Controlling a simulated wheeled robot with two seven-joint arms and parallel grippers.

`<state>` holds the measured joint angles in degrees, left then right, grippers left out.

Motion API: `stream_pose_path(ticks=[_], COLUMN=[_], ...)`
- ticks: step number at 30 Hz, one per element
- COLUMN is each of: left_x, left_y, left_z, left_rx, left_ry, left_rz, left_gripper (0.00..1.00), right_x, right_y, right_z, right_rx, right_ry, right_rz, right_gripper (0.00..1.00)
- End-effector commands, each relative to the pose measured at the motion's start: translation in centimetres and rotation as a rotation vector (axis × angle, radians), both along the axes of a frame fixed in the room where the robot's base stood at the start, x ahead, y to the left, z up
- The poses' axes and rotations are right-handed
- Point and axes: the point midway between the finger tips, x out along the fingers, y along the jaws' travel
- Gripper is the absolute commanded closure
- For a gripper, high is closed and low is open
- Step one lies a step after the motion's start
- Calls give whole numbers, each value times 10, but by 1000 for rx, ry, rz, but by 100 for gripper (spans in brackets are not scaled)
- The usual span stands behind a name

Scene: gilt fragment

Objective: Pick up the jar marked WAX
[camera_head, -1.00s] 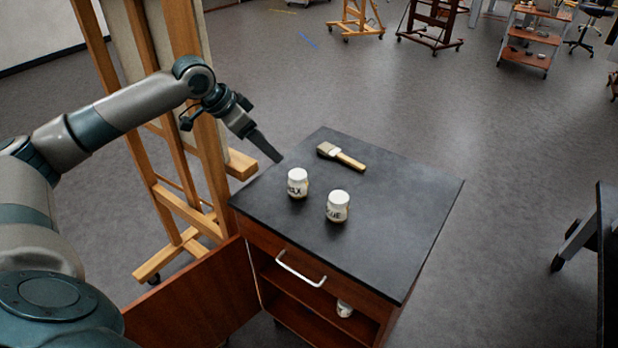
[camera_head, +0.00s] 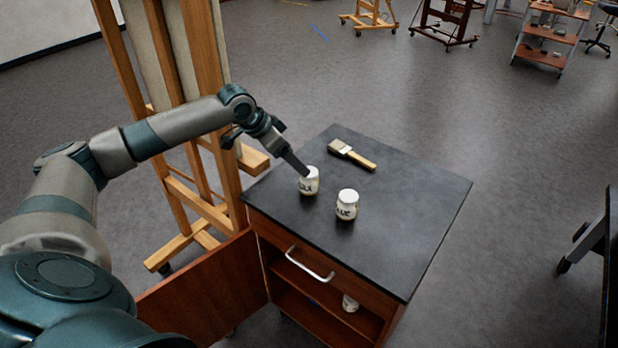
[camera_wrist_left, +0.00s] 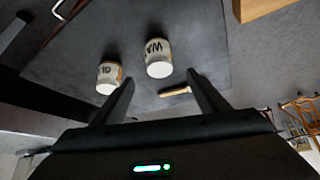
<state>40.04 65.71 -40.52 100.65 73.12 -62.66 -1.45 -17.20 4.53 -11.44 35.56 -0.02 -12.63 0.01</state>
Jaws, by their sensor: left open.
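The jar marked WAX (camera_head: 309,184) is a small cream jar with a white lid, standing upright on the dark top of a wooden cabinet. In the left wrist view the WAX jar (camera_wrist_left: 157,55) shows with its lettering upside down, ahead of and roughly between the fingertips. My left gripper (camera_head: 305,172) reaches in from the upper left, and its finger overlaps the jar's lid in the head view. It is open, with its two fingers (camera_wrist_left: 160,77) apart; I cannot tell whether either touches the jar. My right gripper is not in view.
A similar jar, seemingly marked GLUE (camera_head: 347,205), stands just right of the WAX jar. A flat brush (camera_head: 352,155) lies behind. The cabinet top (camera_head: 410,220) is clear at right. An easel (camera_head: 205,100) stands left, beside the open cabinet door (camera_head: 205,290). Another jar (camera_head: 350,303) is on the shelf.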

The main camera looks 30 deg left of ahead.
Motion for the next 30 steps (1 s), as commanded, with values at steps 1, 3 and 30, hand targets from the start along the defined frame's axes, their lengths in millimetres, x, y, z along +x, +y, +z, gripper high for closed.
stream_pose_path(ticks=[1, 3, 30], left_x=[4, 9, 34], left_y=[-3, -6, -19], left_z=[-5, -14, -50], left_rx=[-2, -1, -1], left_ry=[2, 2, 2], left_rz=[0, -1, -1], left_gripper=[33, 33, 33], right_x=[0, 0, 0], right_y=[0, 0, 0], right_z=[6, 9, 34], right_rx=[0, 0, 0], right_ry=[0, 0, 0], right_rz=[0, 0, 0], right_gripper=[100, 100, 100])
